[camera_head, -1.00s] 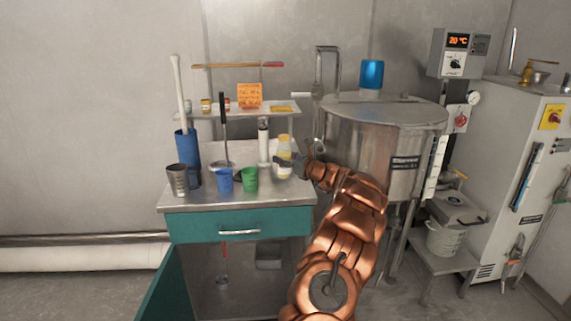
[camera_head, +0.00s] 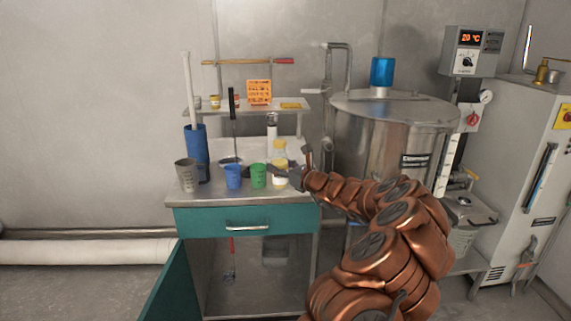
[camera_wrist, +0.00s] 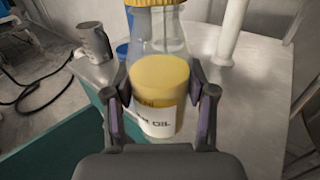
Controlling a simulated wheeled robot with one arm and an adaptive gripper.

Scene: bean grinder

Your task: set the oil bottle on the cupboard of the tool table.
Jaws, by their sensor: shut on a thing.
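The oil bottle (camera_head: 280,166) is clear with yellow oil, a yellow cap and a white label; the label ends in "OIL" in the wrist view (camera_wrist: 160,90). My gripper (camera_head: 287,175) is shut on it, with one finger on each side of its body. In the head view the bottle is at the right part of the tool table's top (camera_head: 215,199); I cannot tell whether its base touches the top. The tool table has a teal drawer front and an open cupboard (camera_head: 255,293) below, with its teal door (camera_head: 165,287) swung out to the left.
A metal cup (camera_head: 187,175), blue cup (camera_head: 233,176) and green cup (camera_head: 258,175) stand left of the bottle. A tall blue holder (camera_head: 196,145) is behind them. A small raised shelf (camera_head: 250,110) is at the back. A large steel tank (camera_head: 385,135) stands to the right.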

